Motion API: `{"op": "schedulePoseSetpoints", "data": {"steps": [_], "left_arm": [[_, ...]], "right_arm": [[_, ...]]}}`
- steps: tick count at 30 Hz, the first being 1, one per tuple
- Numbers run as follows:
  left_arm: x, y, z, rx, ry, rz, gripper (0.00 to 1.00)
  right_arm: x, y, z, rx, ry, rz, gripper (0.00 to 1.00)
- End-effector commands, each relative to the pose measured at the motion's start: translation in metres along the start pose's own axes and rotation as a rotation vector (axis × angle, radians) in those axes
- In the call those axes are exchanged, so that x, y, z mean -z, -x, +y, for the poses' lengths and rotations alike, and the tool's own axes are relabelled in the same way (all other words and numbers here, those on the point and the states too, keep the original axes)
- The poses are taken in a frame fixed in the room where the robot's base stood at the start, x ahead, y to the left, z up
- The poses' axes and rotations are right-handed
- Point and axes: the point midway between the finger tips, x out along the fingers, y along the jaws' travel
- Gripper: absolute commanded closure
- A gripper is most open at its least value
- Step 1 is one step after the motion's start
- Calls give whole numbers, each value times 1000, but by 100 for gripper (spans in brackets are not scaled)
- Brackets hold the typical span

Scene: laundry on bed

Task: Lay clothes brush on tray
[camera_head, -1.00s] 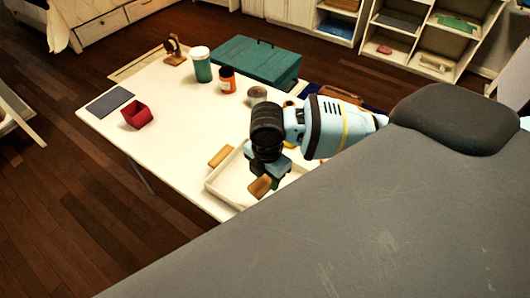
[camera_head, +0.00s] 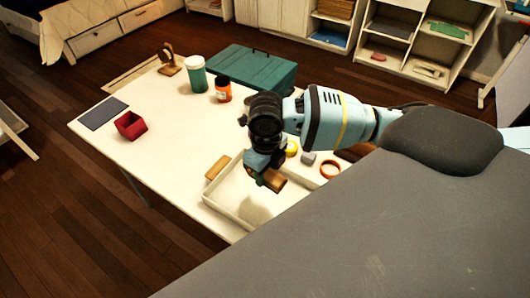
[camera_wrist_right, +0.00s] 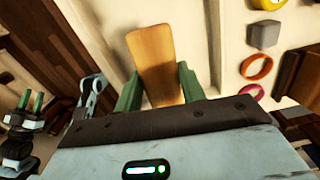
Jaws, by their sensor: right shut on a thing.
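My right gripper (camera_head: 262,168) is shut on a tan wooden block-like thing, apparently the clothes brush (camera_head: 274,181). In the right wrist view the brush (camera_wrist_right: 152,55) sticks out between the green fingers (camera_wrist_right: 157,92). The white, low-rimmed tray (camera_head: 222,211) lies on the table; the brush is held above its inner area, and a shadow shows on the tray floor. The grey surface in front hides the tray's near right part. My left gripper shows small in the right wrist view (camera_wrist_right: 31,102), its green fingers apart with nothing between.
A wooden block (camera_head: 217,167) lies beside the tray's left rim. A yellow ring (camera_head: 291,148), a grey block (camera_head: 308,158) and an orange ring (camera_head: 330,169) lie right of the gripper.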

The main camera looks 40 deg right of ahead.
Motion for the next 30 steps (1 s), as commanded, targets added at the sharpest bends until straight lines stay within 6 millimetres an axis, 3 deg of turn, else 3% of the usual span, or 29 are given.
{"op": "schedulePoseSetpoints", "data": {"steps": [11,21,30], "left_arm": [[-1,0,0,-1,0,-1,64],[-6,-1,1,-2,1,-10,64],[-6,-2,1,-2,1,-10,64]], "right_arm": [[-1,-2,-2,0,89,0,85],[-1,-54,-1,-1,88,1,85],[-2,-64,-1,0,87,-2,85]]}}
